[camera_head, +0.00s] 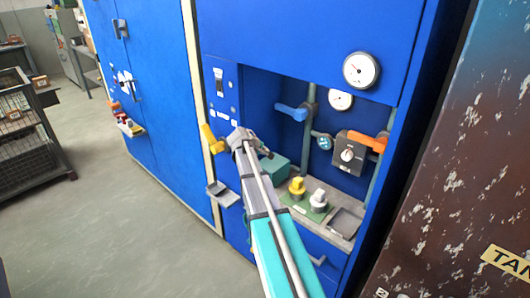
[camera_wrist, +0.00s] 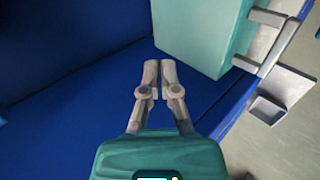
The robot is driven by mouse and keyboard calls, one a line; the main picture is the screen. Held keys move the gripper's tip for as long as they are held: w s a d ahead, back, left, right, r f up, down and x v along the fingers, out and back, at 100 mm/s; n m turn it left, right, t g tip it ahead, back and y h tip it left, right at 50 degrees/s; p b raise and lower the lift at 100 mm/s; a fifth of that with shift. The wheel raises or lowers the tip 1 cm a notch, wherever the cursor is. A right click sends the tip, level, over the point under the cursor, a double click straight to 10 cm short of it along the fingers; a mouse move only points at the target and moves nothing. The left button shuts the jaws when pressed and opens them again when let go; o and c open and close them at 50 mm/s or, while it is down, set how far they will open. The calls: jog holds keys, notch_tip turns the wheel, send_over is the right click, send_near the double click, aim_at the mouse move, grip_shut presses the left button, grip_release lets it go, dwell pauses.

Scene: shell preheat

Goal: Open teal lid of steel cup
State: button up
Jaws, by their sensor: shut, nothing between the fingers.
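A teal block-like thing (camera_head: 275,172) sits in the recess of the blue cabinet, just beyond and below my gripper (camera_head: 266,153). I cannot tell whether it is the lid. In the wrist view a large teal box (camera_wrist: 203,35) fills the upper right. My gripper (camera_wrist: 160,68) is there with its two grey fingers together and nothing between them. The fingertips are near the box's lower left corner, apart from it in the picture. No steel cup can be made out clearly; it may be hidden behind my arm or the teal box.
A yellow knob (camera_head: 297,187) and a white knob (camera_head: 318,200) stand on the recess ledge, with a grey tray (camera_head: 345,222) to their right. A yellow handle (camera_head: 211,139) and a small grey shelf (camera_head: 222,193) are left of my gripper. Blue (camera_head: 291,112) and orange (camera_head: 368,141) handles are above.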

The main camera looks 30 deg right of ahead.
jog(key=o, duration=0.6)
jog(key=shift+c, duration=0.2)
jog(key=shift+r, duration=0.1)
jog(key=p+v, duration=0.9)
jog(key=v, duration=0.4)
jog(key=shift+s+a+r, duration=0.2)
jog(key=shift+a, duration=0.1)
